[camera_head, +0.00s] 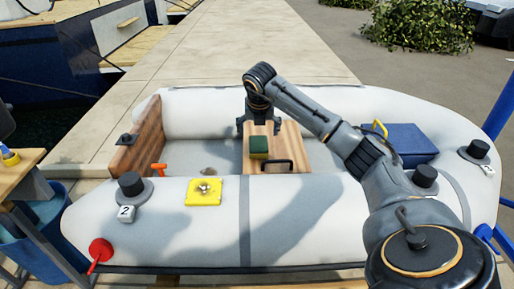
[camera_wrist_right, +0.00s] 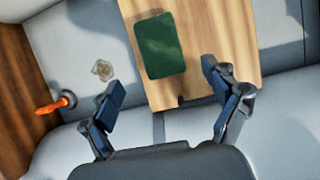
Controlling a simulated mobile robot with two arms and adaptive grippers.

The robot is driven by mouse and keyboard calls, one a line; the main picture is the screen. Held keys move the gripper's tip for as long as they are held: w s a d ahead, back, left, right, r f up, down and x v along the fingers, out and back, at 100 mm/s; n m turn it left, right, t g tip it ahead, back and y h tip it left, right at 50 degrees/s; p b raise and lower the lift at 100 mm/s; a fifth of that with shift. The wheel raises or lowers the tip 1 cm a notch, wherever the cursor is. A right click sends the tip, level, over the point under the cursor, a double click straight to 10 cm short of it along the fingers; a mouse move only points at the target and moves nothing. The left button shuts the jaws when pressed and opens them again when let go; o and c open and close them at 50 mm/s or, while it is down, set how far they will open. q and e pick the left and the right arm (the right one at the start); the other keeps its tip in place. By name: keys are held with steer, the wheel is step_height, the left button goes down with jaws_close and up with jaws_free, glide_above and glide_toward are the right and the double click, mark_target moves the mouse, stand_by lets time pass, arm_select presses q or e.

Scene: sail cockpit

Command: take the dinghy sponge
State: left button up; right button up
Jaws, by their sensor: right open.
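A green block (camera_head: 259,147), which looks like the dinghy sponge, lies on the wooden thwart (camera_head: 290,140) of the white inflatable dinghy. In the right wrist view the green block (camera_wrist_right: 161,46) lies flat on the wood, beyond the fingertips and between their lines. My right gripper (camera_head: 258,127) is over the thwart, just behind the block in the head view; its open fingers (camera_wrist_right: 163,80) show in the wrist view with nothing between them. The exact height above the block is unclear. My left gripper is not in view.
A black handle (camera_head: 276,165) stands at the thwart's near edge. A yellow square pad (camera_head: 203,192) lies on the near tube. A blue box (camera_head: 400,143) is at the right. An orange-handled item (camera_head: 158,169) and a small beige thing (camera_wrist_right: 103,70) are left of the thwart.

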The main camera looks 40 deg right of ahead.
mark_target(259, 145)
steer(key=x, duration=0.5)
steer(key=b+x, duration=0.1)
steer(key=x, duration=0.1)
steer(key=shift+s+f, duration=0.15)
steer(key=shift+f, duration=0.2)
steer(key=shift+d+f+b, duration=0.1)
steer(key=shift+f+b, duration=0.2)
steer(key=shift+f, duration=0.1)
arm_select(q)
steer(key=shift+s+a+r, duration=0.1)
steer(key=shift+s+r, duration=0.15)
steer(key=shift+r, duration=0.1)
arm_select(e)
steer(key=c, duration=0.8)
